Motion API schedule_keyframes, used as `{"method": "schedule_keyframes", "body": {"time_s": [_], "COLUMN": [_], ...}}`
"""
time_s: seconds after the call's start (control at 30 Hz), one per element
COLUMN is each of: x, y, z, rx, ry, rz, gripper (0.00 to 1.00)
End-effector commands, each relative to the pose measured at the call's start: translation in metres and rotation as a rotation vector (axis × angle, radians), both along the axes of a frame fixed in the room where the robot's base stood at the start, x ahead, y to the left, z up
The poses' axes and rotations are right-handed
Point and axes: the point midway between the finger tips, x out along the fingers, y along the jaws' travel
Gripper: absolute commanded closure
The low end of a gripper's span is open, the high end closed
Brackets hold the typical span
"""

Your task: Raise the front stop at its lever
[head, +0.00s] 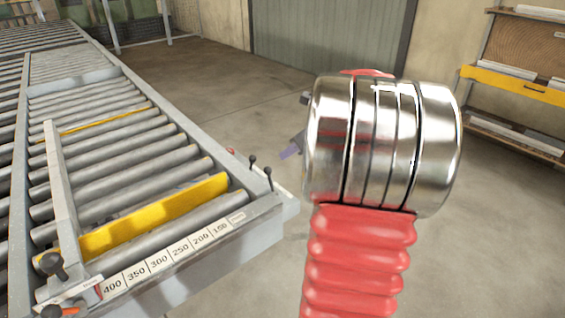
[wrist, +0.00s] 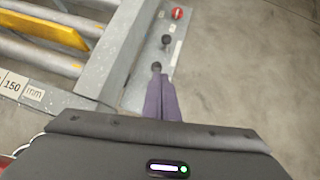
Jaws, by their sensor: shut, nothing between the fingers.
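A yellow stop bar (head: 155,215) lies across the near end of the roller bed, its broad face showing between rollers; its end also shows in the wrist view (wrist: 45,28). Two black-knobbed levers stand on a side plate at the bed's right corner: a nearer one (head: 268,173) and a farther one (head: 253,160). I cannot tell which bar each lever works. My gripper's purple fingers (head: 290,152) are shut and empty, partly hidden behind my arm. In the wrist view the shut fingers (wrist: 160,84) point at the nearer knob (wrist: 156,66), which appears just beyond their tips; contact is unclear.
A red button (wrist: 177,13) sits on the side plate beyond the levers. A second, thin yellow bar (head: 105,122) lies farther back. A grey fence (head: 62,190) with a black clamp knob (head: 50,264) crosses the bed at left. The floor right of the bench is clear; shelves (head: 515,85) stand beyond.

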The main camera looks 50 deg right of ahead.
Motion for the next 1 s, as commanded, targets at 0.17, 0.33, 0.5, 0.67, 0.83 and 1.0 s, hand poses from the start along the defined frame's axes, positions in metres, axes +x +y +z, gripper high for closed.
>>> {"method": "schedule_keyframes", "body": {"time_s": [0.17, 0.33, 0.5, 0.67, 0.83, 1.0], "x": [-0.01, -0.015, -0.016, -0.016, -0.016, -0.016], "y": [-0.003, -0.005, -0.005, -0.004, -0.004, -0.004], "z": [0.029, 0.046, 0.051, 0.051, 0.051, 0.051], "rx": [-0.004, -0.002, 0.0, -0.001, 0.0, -0.001], "ry": [0.0, 0.0, 0.001, 0.001, 0.001, 0.001], "rz": [-0.001, 0.001, 0.001, 0.002, 0.003, 0.004], "gripper": [1.0, 1.0, 1.0, 1.0, 1.0, 1.0]}}
